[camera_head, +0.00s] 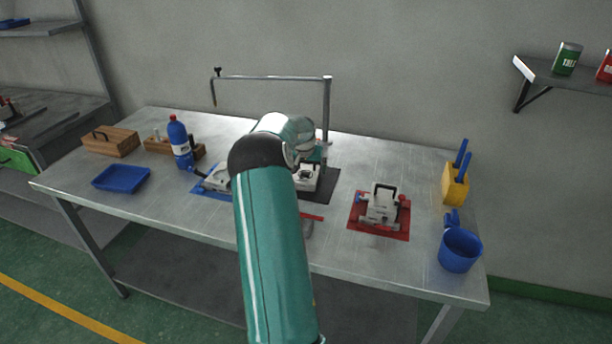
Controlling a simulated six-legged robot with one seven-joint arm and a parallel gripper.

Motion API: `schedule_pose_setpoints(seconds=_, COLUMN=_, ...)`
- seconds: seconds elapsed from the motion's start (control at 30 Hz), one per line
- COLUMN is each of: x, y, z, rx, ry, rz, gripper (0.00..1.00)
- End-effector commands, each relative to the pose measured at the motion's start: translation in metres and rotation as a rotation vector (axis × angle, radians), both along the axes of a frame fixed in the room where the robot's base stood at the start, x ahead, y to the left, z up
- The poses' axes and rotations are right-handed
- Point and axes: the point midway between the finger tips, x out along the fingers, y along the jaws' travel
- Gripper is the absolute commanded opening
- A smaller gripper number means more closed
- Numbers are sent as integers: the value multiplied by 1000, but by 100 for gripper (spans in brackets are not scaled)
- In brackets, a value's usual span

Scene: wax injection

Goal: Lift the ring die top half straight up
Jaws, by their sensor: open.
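The pictures do not label which die is the ring die. A pale grey block-shaped die (380,206) with a black handle on top sits on a red mat (397,233), right of centre. Another pale block (307,178) sits on a dark mat (330,186) near the metal post, partly behind my arm. A third pale piece (217,180) lies on a blue mat (209,194) left of my arm.
A metal post with a horizontal bar (270,77) stands behind the dark mat. At left are a blue bottle (179,142), a blue tray (121,179) and wooden blocks (110,142). At right are a yellow holder (454,186) and a blue mug (460,251).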

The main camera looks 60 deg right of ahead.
Motion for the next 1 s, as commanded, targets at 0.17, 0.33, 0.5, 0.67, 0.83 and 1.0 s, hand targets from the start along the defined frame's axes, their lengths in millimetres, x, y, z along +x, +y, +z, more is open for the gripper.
schedule_pose_setpoints(seconds=0.17, x=0, y=0, z=0, rx=-1, ry=-1, rz=0, gripper=100)
schedule_pose_setpoints(seconds=0.33, x=0, y=0, z=0, rx=-1, ry=-1, rz=0, gripper=71)
schedule_pose_setpoints(seconds=0.5, x=0, y=0, z=0, rx=0, ry=-1, rz=-1, gripper=37)
schedule_pose_setpoints(seconds=0.67, x=0, y=-1, z=2, rx=-3, ry=-2, rz=-1, gripper=27)
schedule_pose_setpoints(seconds=0.83, x=1, y=-1, z=4, rx=-3, ry=-2, rz=-1, gripper=27)
schedule_pose_setpoints(seconds=1.0, x=1, y=-2, z=21, rx=-7, ry=-5, rz=0, gripper=27)
